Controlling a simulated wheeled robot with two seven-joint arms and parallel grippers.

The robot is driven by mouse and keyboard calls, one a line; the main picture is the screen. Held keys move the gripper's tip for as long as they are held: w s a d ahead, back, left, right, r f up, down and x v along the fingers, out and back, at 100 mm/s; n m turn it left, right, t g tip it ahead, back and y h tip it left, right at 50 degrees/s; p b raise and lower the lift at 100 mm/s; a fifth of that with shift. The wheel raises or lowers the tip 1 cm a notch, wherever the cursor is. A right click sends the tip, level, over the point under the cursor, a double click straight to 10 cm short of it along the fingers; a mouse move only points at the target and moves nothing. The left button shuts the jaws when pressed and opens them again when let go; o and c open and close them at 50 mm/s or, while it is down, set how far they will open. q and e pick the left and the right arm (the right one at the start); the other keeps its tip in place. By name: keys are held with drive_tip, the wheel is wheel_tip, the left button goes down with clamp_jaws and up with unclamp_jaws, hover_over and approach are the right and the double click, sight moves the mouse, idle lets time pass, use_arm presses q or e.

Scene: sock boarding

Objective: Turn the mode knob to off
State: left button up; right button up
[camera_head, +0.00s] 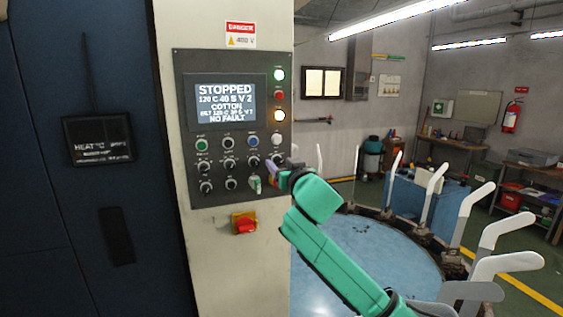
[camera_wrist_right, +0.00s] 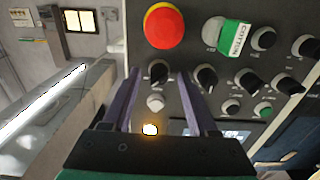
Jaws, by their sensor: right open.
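The control panel (camera_head: 238,70) is on a pale column, and its screen (camera_head: 226,103) reads STOPPED, COTTON and NO FAULT. Rows of black knobs sit below the screen; their labels are too small to read, so I cannot tell which is the mode knob. My right gripper (camera_head: 271,171) is open at the panel's lower right. In the wrist view, which is turned upside down, the right gripper (camera_wrist_right: 158,76) has its two purple fingers on either side of a black knob (camera_wrist_right: 157,72). Contact cannot be told. My left gripper is not in view.
A red emergency button (camera_wrist_right: 164,27) and a knob with a green COTTON tag (camera_wrist_right: 232,37) are close to the fingers. A red switch on yellow (camera_head: 244,224) is below the panel. A blue round table (camera_head: 345,250) with several white forms stands at the right.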

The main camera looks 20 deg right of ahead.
clamp_jaws()
drive_tip(key=shift+n, duration=0.3)
drive_tip(key=n, duration=0.3)
drive_tip(key=shift+d+n, duration=0.1)
drive_tip(key=shift+n, duration=2.5)
unclamp_jaws()
